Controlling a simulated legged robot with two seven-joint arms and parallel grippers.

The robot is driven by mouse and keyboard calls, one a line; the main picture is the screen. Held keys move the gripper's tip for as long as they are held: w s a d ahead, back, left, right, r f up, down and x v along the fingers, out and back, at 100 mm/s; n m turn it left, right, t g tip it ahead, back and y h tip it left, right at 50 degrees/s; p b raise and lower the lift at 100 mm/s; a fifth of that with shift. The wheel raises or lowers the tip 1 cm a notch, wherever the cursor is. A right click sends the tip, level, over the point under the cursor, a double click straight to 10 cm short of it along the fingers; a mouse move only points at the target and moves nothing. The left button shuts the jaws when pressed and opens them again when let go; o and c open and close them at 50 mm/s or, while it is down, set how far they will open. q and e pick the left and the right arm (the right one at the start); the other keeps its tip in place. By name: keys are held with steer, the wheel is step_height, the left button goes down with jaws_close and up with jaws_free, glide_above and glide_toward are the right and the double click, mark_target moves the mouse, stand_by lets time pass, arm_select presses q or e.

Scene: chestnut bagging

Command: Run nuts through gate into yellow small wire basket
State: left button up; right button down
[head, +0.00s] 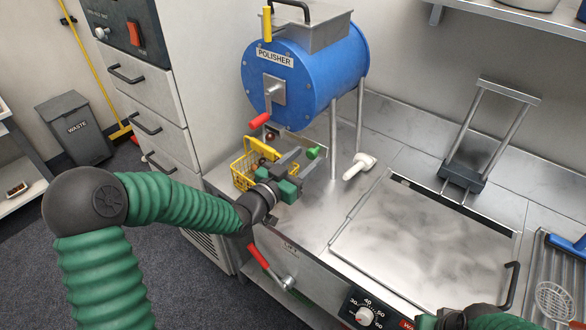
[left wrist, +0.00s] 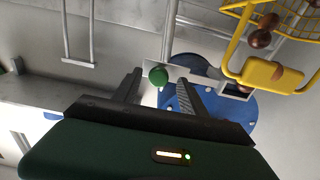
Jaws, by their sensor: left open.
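The blue polisher (head: 305,75) stands at the back of the steel counter. A green knob (head: 314,152) sits low at its outlet, on the gate side. The yellow small wire basket (head: 240,172) is beneath the outlet, partly hidden by my left gripper (head: 307,160). That gripper is open, its fingertips close to the green knob. In the left wrist view the knob (left wrist: 158,76) appears between the two fingers, with no clear contact. Brown nuts (left wrist: 262,38) show at the basket, and one (left wrist: 244,88) is near the outlet. Only part of my right arm shows at the bottom edge.
A red-handled crank (head: 260,121) is on the polisher's front. A white scoop-like item (head: 358,166) lies right of the polisher. A flat-lidded metal unit (head: 425,240) fills the counter's right. A waste bin (head: 76,127) stands on the floor at left.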

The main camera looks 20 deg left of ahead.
arm_select(q)
steer(key=p+v, duration=1.3)
steer(key=v, duration=0.3)
steer(key=shift+s+d, duration=0.1)
steer(key=shift+d, duration=0.05)
